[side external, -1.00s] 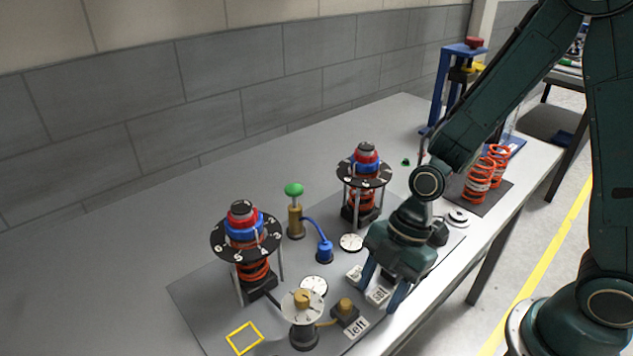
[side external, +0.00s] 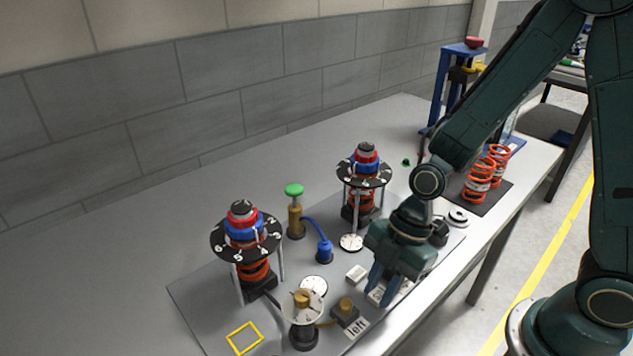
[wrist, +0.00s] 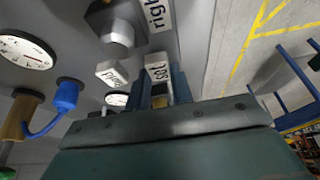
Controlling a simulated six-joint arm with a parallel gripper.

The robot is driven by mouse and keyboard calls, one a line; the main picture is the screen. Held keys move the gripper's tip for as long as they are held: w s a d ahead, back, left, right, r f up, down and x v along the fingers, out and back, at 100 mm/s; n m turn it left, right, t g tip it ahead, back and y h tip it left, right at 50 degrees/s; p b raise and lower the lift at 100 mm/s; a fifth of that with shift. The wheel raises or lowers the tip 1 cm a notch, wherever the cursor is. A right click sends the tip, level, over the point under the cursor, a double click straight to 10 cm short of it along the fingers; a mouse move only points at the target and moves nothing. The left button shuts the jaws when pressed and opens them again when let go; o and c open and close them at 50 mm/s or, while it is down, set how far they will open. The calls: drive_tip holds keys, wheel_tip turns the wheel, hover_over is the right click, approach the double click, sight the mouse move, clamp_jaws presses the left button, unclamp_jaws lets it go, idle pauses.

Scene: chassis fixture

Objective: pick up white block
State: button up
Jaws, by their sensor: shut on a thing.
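A white block (side external: 376,294) with dark lettering on top stands low over the grey plate, between the fingers of my gripper (side external: 379,295). The fingers are shut on it from both sides, and in the side external view they hide part of it. In the wrist view the same white block (wrist: 158,68) shows between the two blue fingers. I cannot tell whether it still touches the plate. A second white block (side external: 357,273) lies just left of my gripper, apart from it. It also shows with lettering in the wrist view (wrist: 112,73).
A blue fitting (side external: 324,250) and white dials (side external: 351,242) stand to the left. Two spring stands (side external: 245,240) rise behind. The table's front edge is near.

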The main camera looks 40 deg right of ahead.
sight(380, 292)
wheel_tip(380, 292, up, 20)
idle(0.8)
drive_tip(key=shift+f, duration=0.1)
idle(0.4)
